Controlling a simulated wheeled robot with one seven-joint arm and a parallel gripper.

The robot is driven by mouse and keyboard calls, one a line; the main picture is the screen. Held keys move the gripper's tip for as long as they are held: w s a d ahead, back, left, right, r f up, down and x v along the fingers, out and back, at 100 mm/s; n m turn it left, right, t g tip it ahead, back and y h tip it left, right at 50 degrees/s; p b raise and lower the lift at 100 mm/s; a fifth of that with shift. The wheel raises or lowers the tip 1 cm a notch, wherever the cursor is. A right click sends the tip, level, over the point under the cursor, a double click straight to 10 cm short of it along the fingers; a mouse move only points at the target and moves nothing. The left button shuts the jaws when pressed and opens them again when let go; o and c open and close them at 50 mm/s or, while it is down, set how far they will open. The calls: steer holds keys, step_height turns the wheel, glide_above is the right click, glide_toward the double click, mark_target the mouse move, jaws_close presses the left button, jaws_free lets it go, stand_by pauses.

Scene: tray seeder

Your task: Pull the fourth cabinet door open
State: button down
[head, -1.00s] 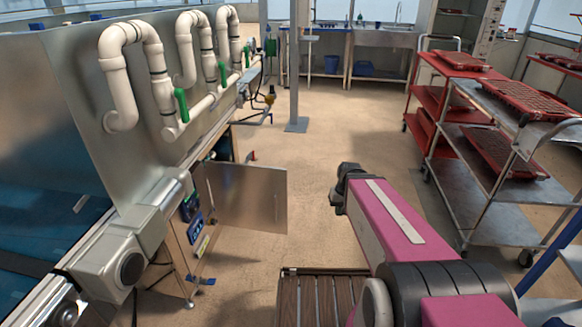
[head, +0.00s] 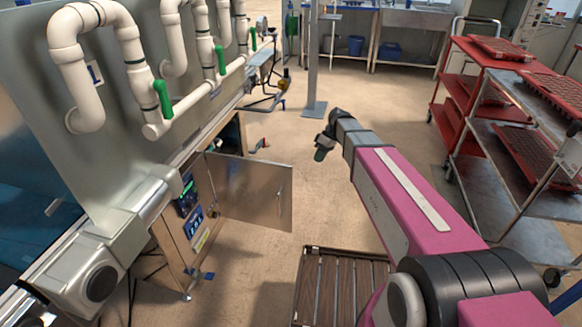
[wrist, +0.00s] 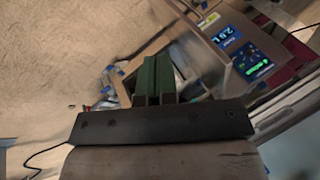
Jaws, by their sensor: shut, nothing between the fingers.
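A metal cabinet door (head: 245,190) stands swung out from the side of the machine, at a wide angle to the cabinet front. Beyond the fingers, a panel with lit displays (wrist: 228,40) shows. I cannot tell which door in the row is the fourth.
White pipes with green valve handles (head: 162,98) run along the machine on the left. A slatted wooden platform (head: 335,285) lies on the floor below my arm. Red and metal trolleys (head: 510,140) with trays stand at the right. The floor beyond the door is mostly clear.

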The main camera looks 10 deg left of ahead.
mark_target(287, 169)
steer(key=w+a+r+n+g+y, duration=0.1)
steer(key=w+a+r+n, duration=0.25)
steer(key=a, duration=0.35)
steer(key=shift+n+g, duration=0.3)
steer(key=shift+n, duration=0.25)
steer(key=shift+s+a+f, duration=0.95)
steer(key=shift+s+f, duration=0.35)
steer(key=shift+f, duration=0.05)
steer(key=shift+s+a+f, duration=0.95)
steer(key=shift+s+f, duration=0.3)
steer(key=shift+f, duration=0.1)
steer(key=shift+s+a+f, duration=0.95)
steer(key=shift+s+f, duration=0.35)
steer(key=shift+f, duration=0.05)
steer(key=shift+s, duration=0.1)
steer(key=s+a+m, duration=0.1)
steer(key=s, duration=0.8)
steer(key=shift+a+t+y, duration=0.2)
steer(key=shift+t+y, duration=0.2)
